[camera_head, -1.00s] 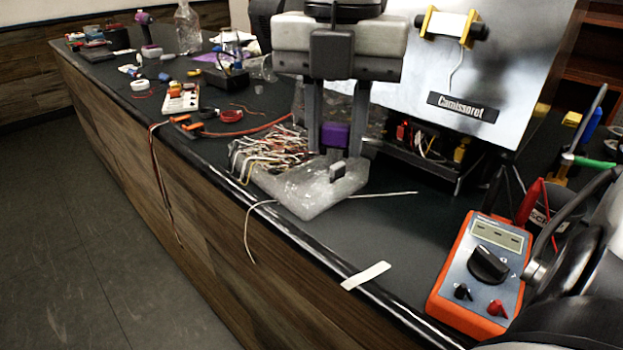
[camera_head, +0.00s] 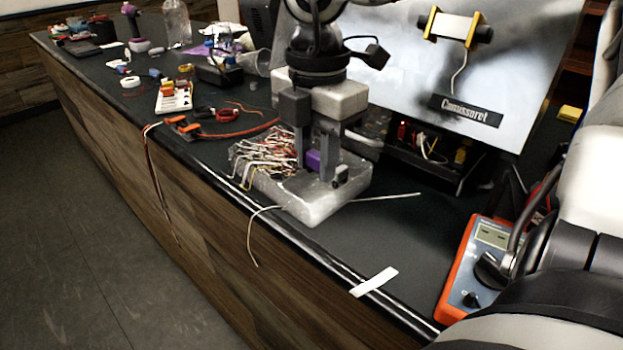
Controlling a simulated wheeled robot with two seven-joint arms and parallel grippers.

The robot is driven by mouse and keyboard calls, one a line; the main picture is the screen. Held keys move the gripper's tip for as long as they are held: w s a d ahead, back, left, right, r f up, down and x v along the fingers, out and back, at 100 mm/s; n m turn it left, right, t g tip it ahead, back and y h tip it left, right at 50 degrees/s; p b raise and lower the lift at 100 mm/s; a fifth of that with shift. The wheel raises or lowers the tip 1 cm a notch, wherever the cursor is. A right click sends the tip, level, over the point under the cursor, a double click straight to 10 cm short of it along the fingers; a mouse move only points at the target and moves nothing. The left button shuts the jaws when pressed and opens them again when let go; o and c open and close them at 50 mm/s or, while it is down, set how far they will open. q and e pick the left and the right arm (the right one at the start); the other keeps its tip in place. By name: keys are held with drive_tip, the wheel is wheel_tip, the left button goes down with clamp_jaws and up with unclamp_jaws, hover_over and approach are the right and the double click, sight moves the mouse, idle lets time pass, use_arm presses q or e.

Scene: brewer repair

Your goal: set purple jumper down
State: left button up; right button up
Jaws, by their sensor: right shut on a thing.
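My right gripper (camera_head: 318,172) is in the middle of the view, fingers pointing down, shut on the purple jumper (camera_head: 314,159). The jumper is a small purple block, partly covered by the fingers. The gripper is right over a pale translucent tray (camera_head: 322,208), with the fingertips low at its surface. I cannot tell whether the jumper touches the tray. My left gripper is not in view.
Several loose wires (camera_head: 262,160) lie at the tray's left side. Behind stands a machine with a "Camissoret" panel (camera_head: 472,108). An orange multimeter (camera_head: 470,268) is at the right, partly hidden by my arm. A white strip (camera_head: 374,281) lies at the counter's front edge.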

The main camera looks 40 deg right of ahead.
hover_over(311, 204)
drive_tip(key=f, duration=0.4)
drive_tip(key=shift+s+a+f, duration=0.1)
drive_tip(key=shift+s+a, duration=0.15)
drive_tip(key=shift+s, duration=0.1)
drive_tip(key=shift+w+d+f, duration=0.25)
drive_tip(key=shift+w+f, duration=0.1)
drive_tip(key=shift+f, duration=0.15)
drive_tip(key=shift+f+p, duration=0.3)
drive_tip(key=shift+f, duration=1.3)
drive_tip(key=shift+f+b, duration=0.35)
drive_tip(key=shift+b, duration=0.25)
drive_tip(key=o, duration=0.7)
drive_tip(key=shift+r, duration=0.2)
drive_tip(key=shift+c, duration=0.2)
use_arm(q)
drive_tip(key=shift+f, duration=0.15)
drive_tip(key=shift+p, duration=0.3)
